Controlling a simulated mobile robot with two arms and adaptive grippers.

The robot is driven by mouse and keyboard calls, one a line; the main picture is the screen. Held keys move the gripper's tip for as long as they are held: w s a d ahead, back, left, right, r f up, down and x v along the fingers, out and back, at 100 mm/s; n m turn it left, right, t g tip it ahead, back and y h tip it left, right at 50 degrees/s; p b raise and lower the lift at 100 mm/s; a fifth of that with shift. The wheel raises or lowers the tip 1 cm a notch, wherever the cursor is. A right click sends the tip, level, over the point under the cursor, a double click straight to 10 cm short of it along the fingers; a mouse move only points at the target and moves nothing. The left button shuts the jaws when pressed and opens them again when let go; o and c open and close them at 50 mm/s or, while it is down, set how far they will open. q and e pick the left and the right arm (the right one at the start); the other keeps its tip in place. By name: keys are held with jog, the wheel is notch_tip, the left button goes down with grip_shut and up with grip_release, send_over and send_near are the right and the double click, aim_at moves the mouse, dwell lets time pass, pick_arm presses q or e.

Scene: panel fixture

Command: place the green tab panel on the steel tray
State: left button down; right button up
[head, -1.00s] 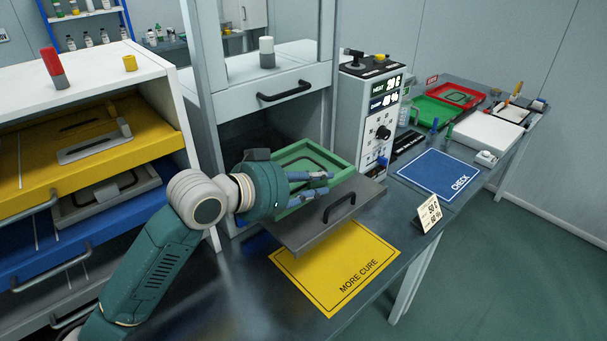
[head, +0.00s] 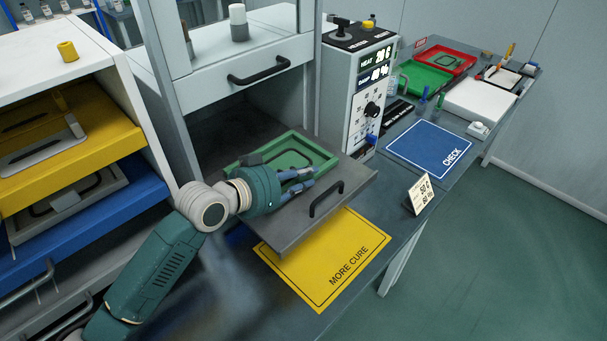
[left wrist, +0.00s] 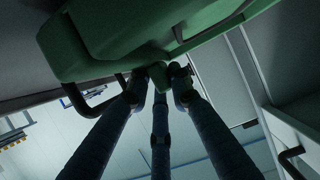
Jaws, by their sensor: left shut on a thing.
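The green tab panel (head: 312,160), a shallow frame with a dark outline inside, lies roughly level over the steel tray (head: 288,228). The tray is a grey plate with a black handle, sticking out of the cabinet opening. My left gripper (head: 306,180) is shut on the panel's near edge. In the left wrist view the fingers (left wrist: 160,78) close on a small green tab under the panel (left wrist: 120,28). The gripper hides part of the panel's near side. I cannot tell whether the panel touches the tray. My right gripper is not in view.
A yellow MORE CURE mat (head: 335,270) lies in front of the tray. A control box (head: 356,95) stands at the cabinet's right. Beyond it are a blue CHECK mat (head: 430,148), a green tray (head: 425,77) and a red tray (head: 447,60). A small sign (head: 418,195) stands near the table edge.

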pick_arm(q)
jog(key=shift+f, duration=0.1)
jog(key=c, duration=1.8)
grip_release()
jog(key=shift+f, duration=0.15)
jog(key=shift+c, duration=0.2)
jog(key=shift+s, duration=0.1)
jog(key=shift+r, duration=0.2)
jog(key=shift+s+a, duration=0.2)
jog(key=b+v, duration=0.2)
jog(key=v, duration=0.8)
jog(key=shift+s+a, duration=0.15)
jog(key=shift+a, duration=0.05)
jog(key=shift+s+a+r, duration=0.25)
jog(key=shift+s, duration=0.1)
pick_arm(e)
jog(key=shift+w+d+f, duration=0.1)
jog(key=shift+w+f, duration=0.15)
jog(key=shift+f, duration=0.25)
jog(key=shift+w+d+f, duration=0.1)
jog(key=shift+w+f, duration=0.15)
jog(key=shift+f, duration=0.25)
